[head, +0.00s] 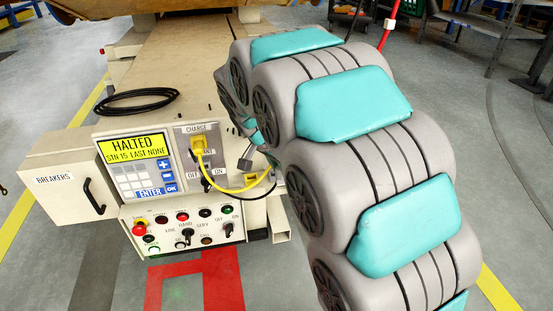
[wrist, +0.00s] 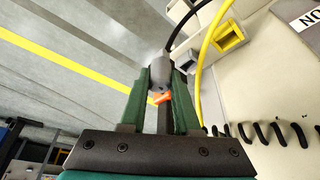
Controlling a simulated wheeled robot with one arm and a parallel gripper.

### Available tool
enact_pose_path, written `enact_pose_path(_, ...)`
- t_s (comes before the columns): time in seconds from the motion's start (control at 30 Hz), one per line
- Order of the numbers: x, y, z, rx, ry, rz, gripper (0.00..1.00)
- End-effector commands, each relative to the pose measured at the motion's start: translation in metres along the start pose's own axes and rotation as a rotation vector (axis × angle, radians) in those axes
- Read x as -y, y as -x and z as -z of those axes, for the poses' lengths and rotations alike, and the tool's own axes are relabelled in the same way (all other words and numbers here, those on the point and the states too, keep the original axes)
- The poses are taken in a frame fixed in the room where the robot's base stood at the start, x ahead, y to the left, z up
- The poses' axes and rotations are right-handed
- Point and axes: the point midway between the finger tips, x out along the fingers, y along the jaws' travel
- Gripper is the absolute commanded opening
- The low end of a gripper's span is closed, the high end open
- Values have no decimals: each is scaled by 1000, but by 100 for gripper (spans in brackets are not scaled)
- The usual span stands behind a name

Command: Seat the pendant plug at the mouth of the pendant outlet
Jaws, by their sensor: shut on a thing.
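My gripper (wrist: 160,95) is shut on a grey plug (wrist: 159,70) with an orange tab, held between its two green fingers. A black cable runs up from this plug in the wrist view. In the head view my gripper is mostly hidden behind my arm, near the right side of the carrier's panel. A yellow-rimmed socket (wrist: 229,38) with a dark opening lies up and right of the plug, apart from it. It also shows in the head view (head: 257,181). I cannot tell whether this is the pendant outlet; no other outlet is clear.
A yellow plug (head: 199,145) with a yellow cable sits at the CHARGE socket. A breaker box (head: 62,183) stands at left, and a coiled black cable (head: 136,102) lies on the deck. My arm fills the right side.

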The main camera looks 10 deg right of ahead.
Motion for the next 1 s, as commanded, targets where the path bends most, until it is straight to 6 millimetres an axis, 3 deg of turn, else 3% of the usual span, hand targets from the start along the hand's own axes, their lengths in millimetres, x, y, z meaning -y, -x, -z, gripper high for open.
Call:
enact_pose_path(0.13, -27, 12, -16, -2, 1, -2, 0)
enact_pose_path(0.4, -60, 26, -39, -4, 0, 3, 0)
enact_pose_path(0.67, -74, 30, -49, -2, 0, 1, 0)
enact_pose_path(0.97, -75, 30, -50, -2, 0, 1, 0)
enact_pose_path(1.0, -75, 31, -49, -2, 0, 1, 29)
